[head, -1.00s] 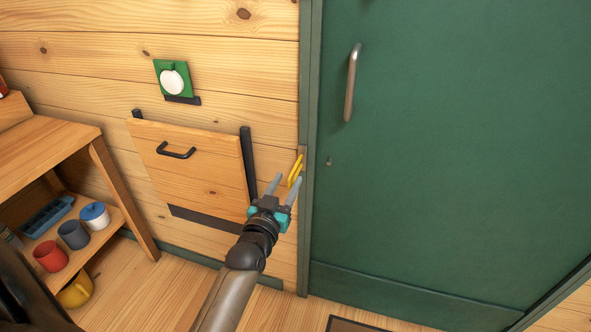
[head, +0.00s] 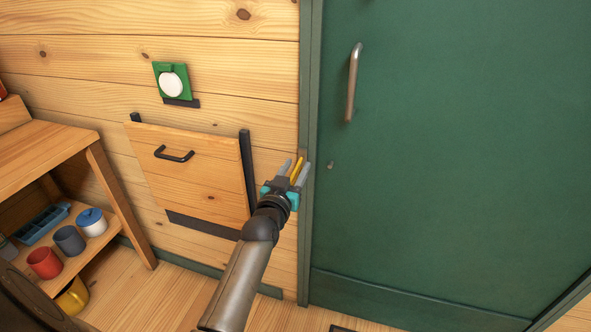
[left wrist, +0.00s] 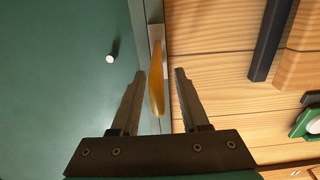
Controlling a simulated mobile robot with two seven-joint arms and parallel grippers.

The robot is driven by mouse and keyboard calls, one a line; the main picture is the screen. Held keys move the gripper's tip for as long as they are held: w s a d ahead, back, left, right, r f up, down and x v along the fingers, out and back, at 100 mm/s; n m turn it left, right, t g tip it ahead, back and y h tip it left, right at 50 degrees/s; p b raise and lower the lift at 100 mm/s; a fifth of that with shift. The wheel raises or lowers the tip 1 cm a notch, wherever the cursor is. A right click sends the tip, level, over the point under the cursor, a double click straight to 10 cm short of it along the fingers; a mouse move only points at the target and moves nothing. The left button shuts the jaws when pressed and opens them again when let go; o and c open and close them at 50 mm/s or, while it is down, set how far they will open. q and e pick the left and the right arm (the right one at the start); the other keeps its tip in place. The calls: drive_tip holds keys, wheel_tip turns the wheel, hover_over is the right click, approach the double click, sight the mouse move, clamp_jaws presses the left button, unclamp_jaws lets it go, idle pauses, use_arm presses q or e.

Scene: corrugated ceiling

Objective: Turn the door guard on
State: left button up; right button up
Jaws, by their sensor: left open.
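The door guard is a yellow lever (head: 297,168) on the frame at the left edge of the green door (head: 450,150). It also shows in the left wrist view as an orange-yellow bar (left wrist: 157,80) on a pale metal plate (left wrist: 156,35). My left gripper (head: 294,170) is open, with one finger on each side of the lever. In the left wrist view the gripper (left wrist: 160,90) shows gaps between the lever and both fingers. A small pale peg (left wrist: 111,58) sticks out of the door near its edge. My right gripper is not in view.
A metal door handle (head: 352,82) is above the guard. A wooden flap (head: 190,185) with a black handle and dark side rails is on the wall to the left. A shelf (head: 105,225) with mugs stands at far left.

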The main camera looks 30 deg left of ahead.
use_arm(q)
drive_tip(key=shift+c, duration=0.2)
clamp_jaws()
idle(1.1)
